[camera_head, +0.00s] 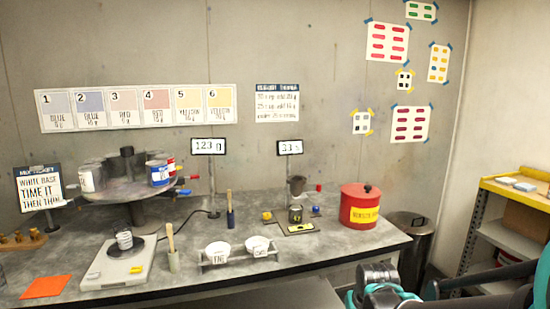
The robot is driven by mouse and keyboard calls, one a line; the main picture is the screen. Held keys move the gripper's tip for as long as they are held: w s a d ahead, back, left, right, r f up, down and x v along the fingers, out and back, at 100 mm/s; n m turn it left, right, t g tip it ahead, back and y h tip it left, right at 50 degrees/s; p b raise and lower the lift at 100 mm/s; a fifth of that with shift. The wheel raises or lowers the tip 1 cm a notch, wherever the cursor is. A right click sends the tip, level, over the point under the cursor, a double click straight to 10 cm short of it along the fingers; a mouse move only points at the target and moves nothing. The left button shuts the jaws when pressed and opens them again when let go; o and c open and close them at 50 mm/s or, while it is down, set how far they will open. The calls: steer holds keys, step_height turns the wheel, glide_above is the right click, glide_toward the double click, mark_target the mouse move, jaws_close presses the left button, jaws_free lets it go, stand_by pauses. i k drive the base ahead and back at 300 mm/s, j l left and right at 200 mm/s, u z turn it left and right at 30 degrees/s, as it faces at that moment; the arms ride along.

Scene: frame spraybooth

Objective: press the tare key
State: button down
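A pale bench scale (105,271) sits on the left front of the grey workbench. A small metal can stands on its dark round pan (140,245). A small yellow key (136,269) is on the scale's top at the right front; I cannot read a label on it, so I cannot confirm it is the tare key. My gripper (378,290) seems to be the dark, teal-edged end of my arm at the bottom edge, right of centre. It is well right of the scale and apart from it. Its fingers cannot be made out.
A turntable of cans (135,187) is behind. A display reads 123 g (208,146). A red canister (360,207) is at the right end.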

mark_target(136, 270)
steer(key=u, duration=1.6)
